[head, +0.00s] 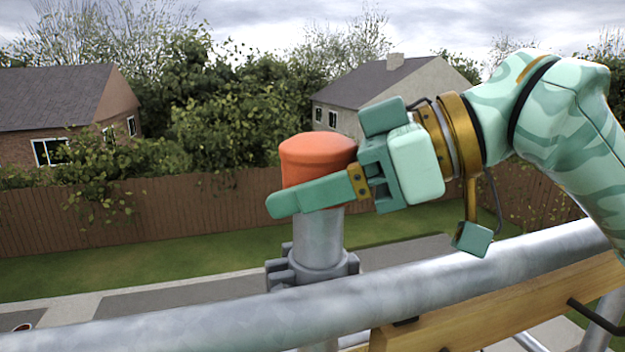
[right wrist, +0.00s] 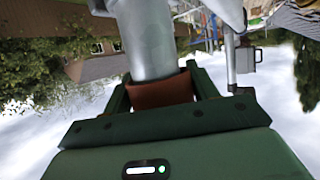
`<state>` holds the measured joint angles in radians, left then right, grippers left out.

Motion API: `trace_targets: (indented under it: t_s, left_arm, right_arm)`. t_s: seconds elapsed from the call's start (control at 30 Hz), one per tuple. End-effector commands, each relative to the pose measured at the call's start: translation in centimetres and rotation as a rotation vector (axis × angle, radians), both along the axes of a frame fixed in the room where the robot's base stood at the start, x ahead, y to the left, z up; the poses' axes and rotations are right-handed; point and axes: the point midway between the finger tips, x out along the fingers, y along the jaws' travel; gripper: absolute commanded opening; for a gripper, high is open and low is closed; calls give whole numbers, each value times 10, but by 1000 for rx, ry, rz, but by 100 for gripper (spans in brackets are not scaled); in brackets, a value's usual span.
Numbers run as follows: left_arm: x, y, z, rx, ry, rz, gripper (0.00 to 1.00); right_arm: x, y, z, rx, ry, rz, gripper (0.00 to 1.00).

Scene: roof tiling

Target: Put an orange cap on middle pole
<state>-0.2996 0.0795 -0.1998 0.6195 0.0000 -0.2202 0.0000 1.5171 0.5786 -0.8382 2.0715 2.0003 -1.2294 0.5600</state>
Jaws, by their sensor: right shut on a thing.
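The orange cap (head: 316,152) is at the top of a grey upright metal pole (head: 318,240) in the head view. My right gripper (head: 285,200) comes in from the right and is shut on the cap, with one finger across its near side. In the right wrist view the cap (right wrist: 160,92) lies between the fingers of my right gripper (right wrist: 162,88), and the pole (right wrist: 148,40) runs into it. Whether the cap is fully seated on the pole is hidden by the finger. My left gripper is not in view.
A thick grey scaffold rail (head: 230,315) crosses in front of the pole, with a wooden board (head: 490,308) along it at right. A clamp (head: 283,275) surrounds the pole below the cap. A fence (head: 130,215) and houses stand far behind. The air left of the cap is clear.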

Motion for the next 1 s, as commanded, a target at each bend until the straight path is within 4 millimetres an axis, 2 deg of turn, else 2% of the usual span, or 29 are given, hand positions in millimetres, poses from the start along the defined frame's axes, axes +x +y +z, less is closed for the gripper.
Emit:
trace_targets:
  t_s: [0.47, 1.0]
  left_arm:
    - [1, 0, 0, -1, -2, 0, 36]
    - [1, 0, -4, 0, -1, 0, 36]
  right_arm:
    - [1, 1, -1, 1, 0, 0, 14]
    - [1, 1, -11, 0, 0, -1, 14]
